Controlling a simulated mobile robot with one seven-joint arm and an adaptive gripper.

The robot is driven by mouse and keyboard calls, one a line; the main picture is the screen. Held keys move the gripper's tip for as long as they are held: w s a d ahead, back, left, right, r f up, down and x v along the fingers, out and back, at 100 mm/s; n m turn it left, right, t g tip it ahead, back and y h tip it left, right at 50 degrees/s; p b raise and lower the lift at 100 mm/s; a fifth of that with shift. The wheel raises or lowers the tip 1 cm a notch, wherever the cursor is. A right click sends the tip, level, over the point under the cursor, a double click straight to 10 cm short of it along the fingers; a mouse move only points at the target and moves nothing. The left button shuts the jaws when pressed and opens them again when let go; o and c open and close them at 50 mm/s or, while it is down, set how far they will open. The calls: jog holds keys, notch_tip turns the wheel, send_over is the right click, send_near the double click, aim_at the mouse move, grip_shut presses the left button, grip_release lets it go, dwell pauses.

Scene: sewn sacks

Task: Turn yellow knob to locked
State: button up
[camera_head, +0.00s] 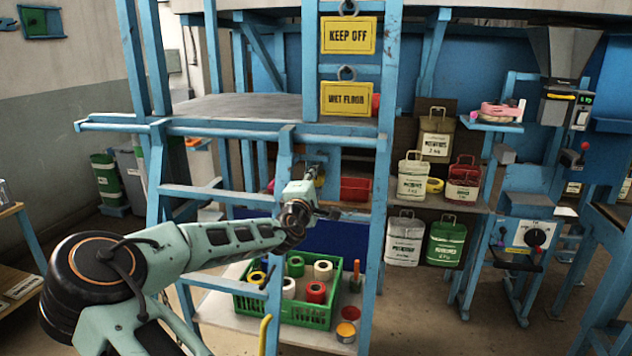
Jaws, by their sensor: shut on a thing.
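My gripper (318,172) is small in view, at the end of my pale green arm that reaches in from the lower left. It is up against the blue structure below the yellow signs, with its fingers largely hidden by the wrist. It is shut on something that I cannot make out. No yellow knob shows clearly; the spot at the fingertips is covered by my own wrist. A round dark knob (536,237) with a light pointer mark sits on a blue machine at the right, far from my gripper.
Blue uprights (382,150) and rails frame my arm. Yellow signs (347,35) hang above. Labelled sacks (436,135) fill the rack to the right. Floor is open at the lower right.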

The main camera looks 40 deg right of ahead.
jog(key=o, duration=1.2)
jog(key=shift+c, duration=0.2)
jog(key=v, duration=1.2)
